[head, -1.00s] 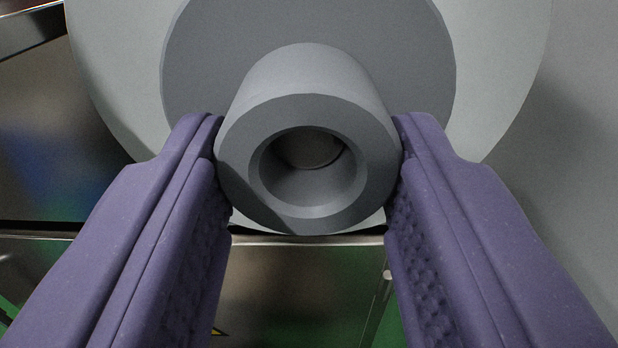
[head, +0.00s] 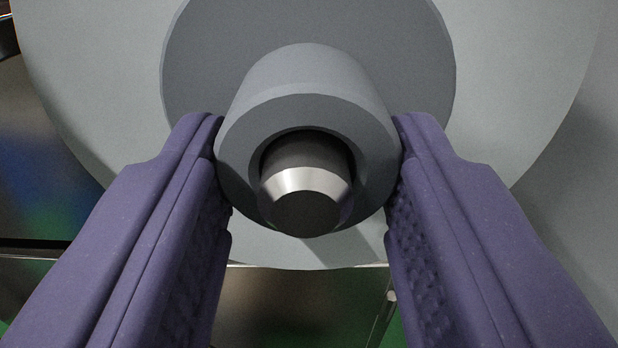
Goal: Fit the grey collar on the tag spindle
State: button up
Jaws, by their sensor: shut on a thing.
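The grey collar (head: 305,75) is a short tube with a wide, darker flange at its far end. My gripper (head: 308,165) has its two purple fingers shut on the tube's sides. The tag spindle (head: 305,185), a dark metal rod with a bright bevelled tip, runs through the collar's bore. Its tip sticks out of the near end towards me and overlaps the lower part of the rim. The collar is around the spindle. The rest of the spindle is hidden inside the collar, and I cannot tell whether the flange touches the pale disc behind it.
A large pale grey disc (head: 520,60) fills the view behind the flange. Below it are shiny metal panels (head: 300,305) with a seam. A dark metallic surface (head: 40,170) lies at the left, and a grey surface (head: 580,170) at the right.

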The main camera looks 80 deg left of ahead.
jog(key=shift+a, duration=0.15)
jog(key=o, duration=1.1)
jog(key=shift+o, duration=0.2)
jog(key=d+p, duration=0.2)
jog(key=d, duration=0.5)
jog(key=shift+s+d, duration=0.3)
jog(key=shift+d, duration=0.1)
